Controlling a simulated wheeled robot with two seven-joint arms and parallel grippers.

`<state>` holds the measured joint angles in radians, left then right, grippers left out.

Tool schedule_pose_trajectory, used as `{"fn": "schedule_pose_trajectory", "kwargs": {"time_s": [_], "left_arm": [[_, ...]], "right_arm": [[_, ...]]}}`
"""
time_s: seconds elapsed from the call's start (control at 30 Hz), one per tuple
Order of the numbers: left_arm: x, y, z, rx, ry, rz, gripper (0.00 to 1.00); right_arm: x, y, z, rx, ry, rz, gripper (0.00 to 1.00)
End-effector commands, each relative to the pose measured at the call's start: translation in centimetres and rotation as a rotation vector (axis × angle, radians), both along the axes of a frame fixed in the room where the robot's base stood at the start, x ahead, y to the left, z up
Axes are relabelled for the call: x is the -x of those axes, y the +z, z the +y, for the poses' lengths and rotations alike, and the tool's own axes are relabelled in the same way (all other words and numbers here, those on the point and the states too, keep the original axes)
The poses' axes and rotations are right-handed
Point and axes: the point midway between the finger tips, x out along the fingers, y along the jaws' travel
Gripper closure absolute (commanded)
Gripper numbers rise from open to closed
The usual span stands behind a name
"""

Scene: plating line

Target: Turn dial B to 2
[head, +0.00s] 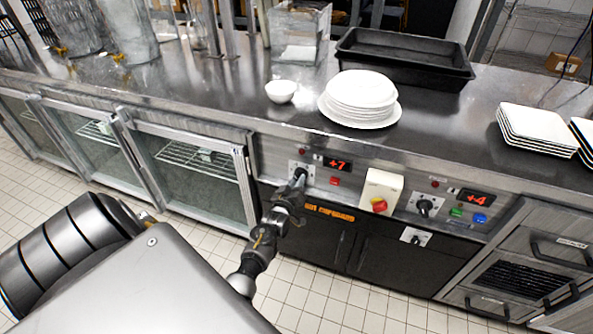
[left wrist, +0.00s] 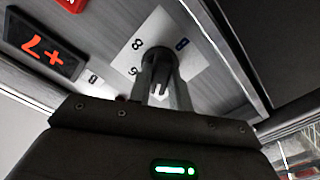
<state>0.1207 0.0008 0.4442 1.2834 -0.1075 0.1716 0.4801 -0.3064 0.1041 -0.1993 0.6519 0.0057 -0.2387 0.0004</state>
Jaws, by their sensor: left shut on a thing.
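A black dial (head: 300,172) on a white plate is on the counter's front panel, beside a red display reading +7 (head: 337,164). In the left wrist view this dial (left wrist: 158,58) shows the numbers 8 and 6 and a blue mark around it. A small label next to the display (left wrist: 40,43) looks like a B (left wrist: 93,79), so I take this as dial B. My left gripper (head: 297,183) is shut on its knob; its fingers (left wrist: 160,85) hide part of the scale. The pointer setting is not readable. My right gripper is not in view.
A second dial (head: 424,207) has a display reading +4 (head: 478,198). Between the dials is a red emergency button (head: 379,204) on a pale box. Plates (head: 361,92), a bowl (head: 281,91) and a black tray (head: 400,50) stand on the counter.

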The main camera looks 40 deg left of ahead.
Motion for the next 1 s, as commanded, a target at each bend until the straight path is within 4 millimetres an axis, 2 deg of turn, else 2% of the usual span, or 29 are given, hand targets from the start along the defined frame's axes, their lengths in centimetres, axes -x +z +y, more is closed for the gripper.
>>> {"fn": "schedule_pose_trajectory", "kwargs": {"time_s": [0.53,1.0], "left_arm": [[0.0,0.1,0.1,0.492,0.003,-0.172,1.0],[0.0,0.1,0.1,0.842,0.003,-0.294,1.0]], "right_arm": [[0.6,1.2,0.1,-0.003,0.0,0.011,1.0],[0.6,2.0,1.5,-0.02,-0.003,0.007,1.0]]}}
